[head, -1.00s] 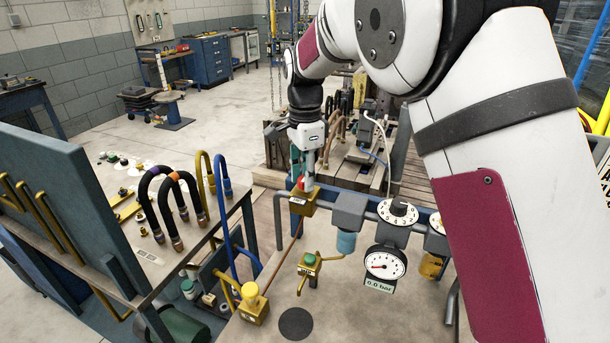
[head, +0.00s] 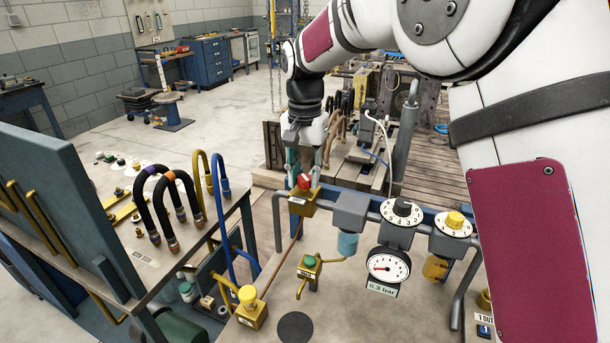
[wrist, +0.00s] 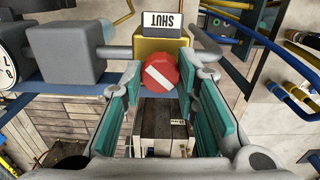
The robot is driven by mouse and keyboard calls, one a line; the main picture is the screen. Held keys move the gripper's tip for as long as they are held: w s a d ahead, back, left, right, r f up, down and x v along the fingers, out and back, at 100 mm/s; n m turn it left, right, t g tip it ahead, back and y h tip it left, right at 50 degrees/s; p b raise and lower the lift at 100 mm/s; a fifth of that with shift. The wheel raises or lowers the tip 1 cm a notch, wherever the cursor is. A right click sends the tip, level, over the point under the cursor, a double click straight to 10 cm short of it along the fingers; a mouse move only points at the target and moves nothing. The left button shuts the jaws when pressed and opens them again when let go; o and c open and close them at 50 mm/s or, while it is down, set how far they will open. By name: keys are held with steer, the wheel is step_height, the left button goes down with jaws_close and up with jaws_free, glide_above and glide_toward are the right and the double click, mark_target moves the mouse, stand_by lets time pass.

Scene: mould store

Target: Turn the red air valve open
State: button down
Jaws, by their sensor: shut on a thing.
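The red air valve (head: 304,181) is a red round knob on a brass block (head: 300,203) at the left end of the grey pipe line. My gripper (head: 307,174) comes down on it from above. In the wrist view the red knob (wrist: 160,73), with a slanted white stripe, sits between the teal pads at the tips of my gripper (wrist: 159,80), which is shut on it. A plate (wrist: 162,20) on the brass block reads SHUT, upside down. The pressure gauge (head: 387,266) reads 0.3 bar on its label.
Along the pipe to the right are a black-knobbed dial (head: 402,208) and a yellow-knobbed dial (head: 455,221). A green-topped valve (head: 309,262) and a yellow-topped valve (head: 248,296) stand in front. Black hoses (head: 150,205) rise from the left bench. Open floor lies behind.

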mark_target(304, 177)
steer(key=n+b, duration=0.1)
steer(key=n, duration=0.3)
steer(key=shift+n, duration=0.3)
steer(key=shift+n+b, duration=0.3)
steer(key=shift+n, duration=1.6)
steer(key=c, duration=1.2)
jaws_free()
steer(key=shift+r, duration=0.1)
step_height(304, 177, up, 12)
steer(key=shift+f, duration=0.1)
